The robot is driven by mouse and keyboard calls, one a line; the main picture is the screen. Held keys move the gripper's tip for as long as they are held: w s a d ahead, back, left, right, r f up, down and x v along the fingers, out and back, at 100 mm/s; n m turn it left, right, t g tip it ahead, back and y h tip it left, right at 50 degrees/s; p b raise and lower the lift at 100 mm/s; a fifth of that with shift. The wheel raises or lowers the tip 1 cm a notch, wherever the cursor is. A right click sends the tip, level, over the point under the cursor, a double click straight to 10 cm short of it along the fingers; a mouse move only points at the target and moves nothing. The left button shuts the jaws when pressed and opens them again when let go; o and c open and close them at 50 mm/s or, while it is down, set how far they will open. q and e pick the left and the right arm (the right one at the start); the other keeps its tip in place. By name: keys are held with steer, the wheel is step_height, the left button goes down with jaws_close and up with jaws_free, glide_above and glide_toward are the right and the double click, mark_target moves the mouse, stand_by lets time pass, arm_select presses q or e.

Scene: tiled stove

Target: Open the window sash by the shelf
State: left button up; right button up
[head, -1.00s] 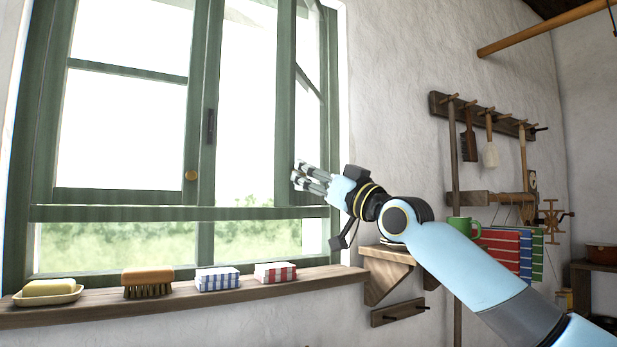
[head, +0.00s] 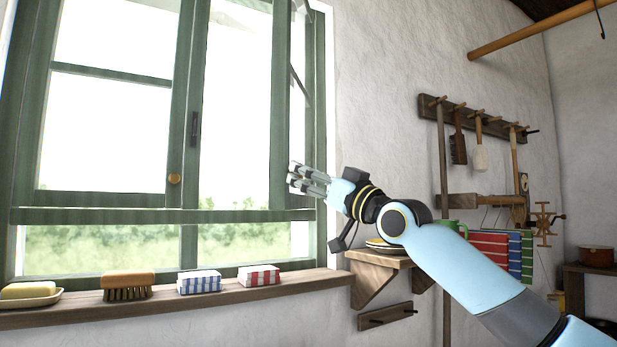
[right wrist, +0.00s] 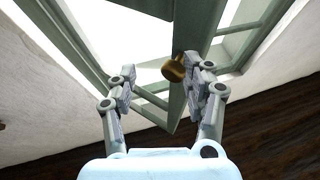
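The green window's right sash (head: 279,120) stands swung open, seen nearly edge-on in the head view. The left sash (head: 185,100) is closed and has a brass knob (head: 174,179). My right gripper (head: 303,180) is at the lower part of the open sash. In the right wrist view the open right gripper (right wrist: 160,88) has its fingers wide apart, with the sash edge (right wrist: 185,105) between them. A brass knob (right wrist: 173,69) on that sash is close to the right-hand finger; I cannot tell if they touch. My left gripper is out of view.
The sill holds a soap dish (head: 30,301), a brush (head: 128,285) and two folded cloths, one blue-striped (head: 199,282), one red-striped (head: 259,276). A wooden shelf (head: 372,262) with plates juts from the wall below my right arm. Hanging towels (head: 490,250) are behind the arm.

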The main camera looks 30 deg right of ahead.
steer(key=shift+a+f, duration=0.2)
stand_by(0.4)
step_height(320, 180, up, 10)
stand_by(0.4)
steer(key=shift+f, duration=0.1)
stand_by(0.4)
